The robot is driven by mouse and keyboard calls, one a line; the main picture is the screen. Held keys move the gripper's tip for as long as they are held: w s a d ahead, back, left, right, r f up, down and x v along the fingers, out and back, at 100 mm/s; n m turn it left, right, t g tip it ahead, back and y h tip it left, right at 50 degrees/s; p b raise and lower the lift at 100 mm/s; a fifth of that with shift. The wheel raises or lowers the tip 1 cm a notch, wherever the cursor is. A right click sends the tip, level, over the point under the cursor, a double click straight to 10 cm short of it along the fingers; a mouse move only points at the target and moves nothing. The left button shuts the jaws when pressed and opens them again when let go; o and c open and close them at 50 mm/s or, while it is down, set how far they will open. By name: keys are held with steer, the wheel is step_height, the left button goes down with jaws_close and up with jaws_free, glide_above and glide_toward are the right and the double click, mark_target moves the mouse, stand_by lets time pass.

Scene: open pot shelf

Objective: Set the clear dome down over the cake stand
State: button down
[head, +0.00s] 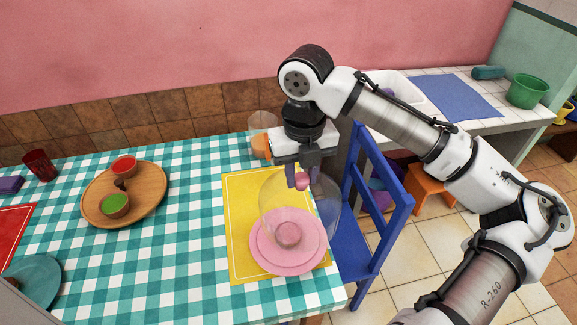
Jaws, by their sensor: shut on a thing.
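The clear dome (322,205) hangs from my gripper (302,177), which is shut on its pink knob. The dome is see-through, and its faint outline overlaps the upper right part of the pink cake stand (270,262) in the picture. The stand sits on a yellow placemat near the table's right front corner. A small round pink shape shows at the middle of the stand. The dome appears held above the stand and shifted to its back right; the exact gap under its rim cannot be told.
The yellow placemat (240,205) lies on the checkered table (190,230). A clear cup with orange contents (260,145) stands behind my gripper. A blue chair (372,210) is close at the right. A wooden tray (150,190) with small bowls is at left.

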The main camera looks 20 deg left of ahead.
mark_target(289, 198)
steer(key=shift+s+a+f+n, duration=0.1)
steer(key=shift+s+a+n, duration=0.15)
steer(key=shift+a+n, duration=0.25)
steer(key=shift+s+a+f+n, duration=0.1)
steer(key=shift+s+a+n, duration=0.2)
steer(key=shift+a, duration=0.3)
steer(key=shift+f, duration=0.2)
step_height(289, 198, down, 6)
steer(key=b, duration=0.7)
steer(key=shift+f+b, duration=0.25)
steer(key=shift+b, duration=0.05)
steer(key=shift+f, duration=0.55)
steer(key=shift+f+p, duration=0.3)
steer(key=c, duration=1)
jaws_free()
step_height(289, 198, up, 14)
steer(key=shift+f, duration=0.1)
